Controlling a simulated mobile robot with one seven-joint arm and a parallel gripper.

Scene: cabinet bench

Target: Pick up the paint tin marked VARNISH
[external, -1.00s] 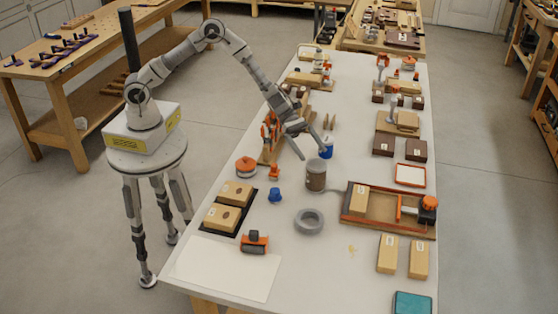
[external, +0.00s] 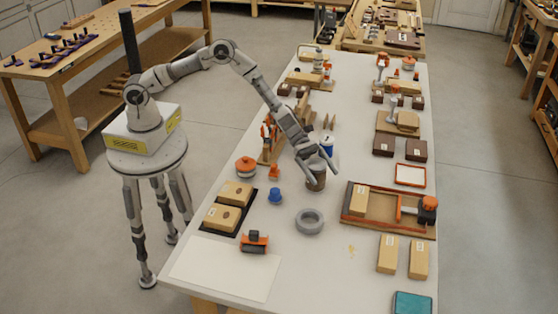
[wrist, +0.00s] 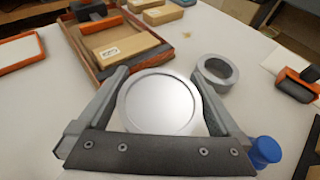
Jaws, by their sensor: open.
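A brown tin (external: 315,184) with a round silver lid (wrist: 160,102) stands upright on the bench. No marking on it can be read from here, so I cannot tell whether it says VARNISH. My gripper (external: 319,169) is open and above the tin, pointing down at it. In the wrist view, the lid lies between the two spread fingers of my gripper (wrist: 162,78), and I cannot tell whether either finger touches it. A blue can (external: 327,145) stands just behind my gripper, partly hidden by it.
A grey ring (external: 309,221) lies near the tin, and a small blue cup (external: 275,196) is to its left. A wooden tray with orange parts (external: 387,225) is to its right. A white sheet (external: 225,268) covers the near left corner.

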